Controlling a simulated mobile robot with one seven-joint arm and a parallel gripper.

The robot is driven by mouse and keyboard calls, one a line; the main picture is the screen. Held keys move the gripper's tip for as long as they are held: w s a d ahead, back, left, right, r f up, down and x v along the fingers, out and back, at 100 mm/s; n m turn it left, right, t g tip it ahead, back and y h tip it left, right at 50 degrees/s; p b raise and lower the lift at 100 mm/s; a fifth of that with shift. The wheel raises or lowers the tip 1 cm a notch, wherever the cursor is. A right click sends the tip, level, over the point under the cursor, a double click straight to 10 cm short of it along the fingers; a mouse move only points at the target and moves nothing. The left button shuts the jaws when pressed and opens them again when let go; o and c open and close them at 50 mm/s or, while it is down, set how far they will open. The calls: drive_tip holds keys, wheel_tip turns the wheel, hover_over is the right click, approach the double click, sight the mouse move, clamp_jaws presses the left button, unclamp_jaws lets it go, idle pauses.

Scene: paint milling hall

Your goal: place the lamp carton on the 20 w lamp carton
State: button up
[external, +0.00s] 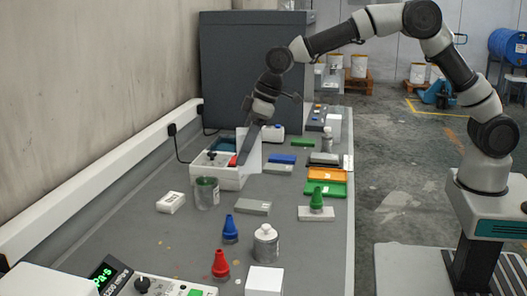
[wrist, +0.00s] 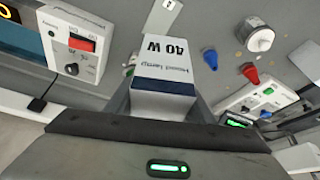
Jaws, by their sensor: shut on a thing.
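The lamp carton (wrist: 172,68) is white with a dark blue band and is marked 40 W in the wrist view. My gripper (wrist: 166,108) is shut on it, with a finger on each side. In the external view my gripper (external: 245,153) is over the far half of the bench, beside the white device with a red switch, and the pale carton (external: 252,150) shows partly behind a dark finger. No 20 W marking is readable. A small white box (external: 171,202) lies near the wall and a larger white box (external: 264,281) stands at the front; I cannot tell whether either is the 20 W carton.
The white device (external: 229,178) is close to my gripper. Green and orange trays (external: 326,175) lie to the right.

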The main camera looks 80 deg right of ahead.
drive_tip(key=s+a+r+n+y+p, duration=0.1)
drive_tip(key=s+a+r+n+p, duration=0.2)
drive_tip(key=a, duration=1)
drive_tip(key=s+a+r+g+p, duration=0.15)
drive_tip(key=s+a, duration=0.35)
drive_tip(key=a, duration=0.7)
drive_tip(key=s+a+r+n+t+y+p, duration=0.1)
drive_tip(key=s+a+r+n, duration=0.2)
drive_tip(key=a, duration=1)
hover_over(258, 282)
wheel_tip(258, 282, down, 4)
drive_tip(key=f, duration=0.1)
drive_tip(key=shift+m+g, duration=0.25)
drive_tip(key=shift+m, duration=0.05)
drive_tip(key=shift+f+p, duration=0.3)
drive_tip(key=shift+f, duration=2.1)
drive_tip(key=shift+f, duration=0.15)
drive_tip(key=shift+f, duration=0.1)
drive_tip(key=o, duration=1.1)
drive_tip(key=shift+r, duration=0.2)
